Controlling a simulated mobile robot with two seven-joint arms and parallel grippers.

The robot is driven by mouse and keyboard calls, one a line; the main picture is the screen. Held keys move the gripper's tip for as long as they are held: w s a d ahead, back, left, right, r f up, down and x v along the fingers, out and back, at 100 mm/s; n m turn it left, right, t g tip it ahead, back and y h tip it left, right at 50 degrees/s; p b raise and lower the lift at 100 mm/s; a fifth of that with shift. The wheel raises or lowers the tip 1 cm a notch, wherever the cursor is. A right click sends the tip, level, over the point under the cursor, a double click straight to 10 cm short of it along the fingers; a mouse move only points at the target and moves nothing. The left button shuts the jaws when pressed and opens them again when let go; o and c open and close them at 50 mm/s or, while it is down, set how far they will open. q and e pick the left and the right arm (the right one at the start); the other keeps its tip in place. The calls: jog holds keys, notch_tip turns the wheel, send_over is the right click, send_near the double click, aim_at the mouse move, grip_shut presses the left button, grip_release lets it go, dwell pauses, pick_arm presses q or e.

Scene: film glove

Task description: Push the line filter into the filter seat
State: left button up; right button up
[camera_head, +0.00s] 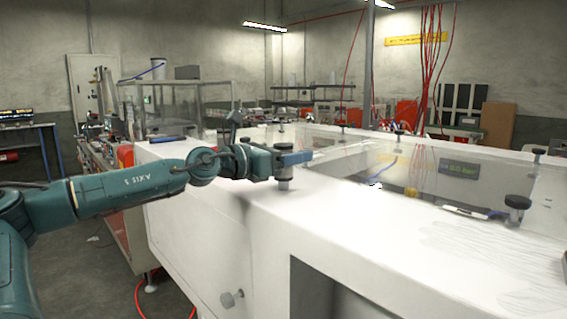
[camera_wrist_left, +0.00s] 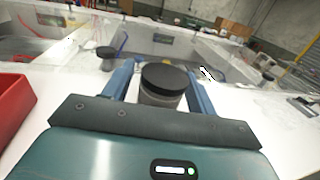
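An upright cylinder with a black cap and a grey body, which looks like the line filter (camera_head: 284,182), stands at the white housing's near left edge. It also shows in the left wrist view (camera_wrist_left: 163,82). My left gripper (camera_head: 292,160) is level, its blue fingers around the cylinder below the cap. In the left wrist view, the gripper (camera_wrist_left: 163,95) has one finger on each side, with narrow gaps visible, so it looks open. The cylinder's lower end is partly hidden, and I cannot make out a separate filter seat. My right gripper is not in view.
The white housing (camera_head: 370,235) has clear panels and several similar black knobs, one at the right (camera_head: 517,203). A white pen-like item (camera_head: 465,211) lies near that knob. A red bin (camera_wrist_left: 12,105) is at the left in the wrist view. The near housing top is mostly clear.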

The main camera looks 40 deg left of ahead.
pick_arm(q)
jog(key=c, duration=0.9)
jog(key=shift+c, duration=0.3)
jog(key=shift+r, duration=0.15)
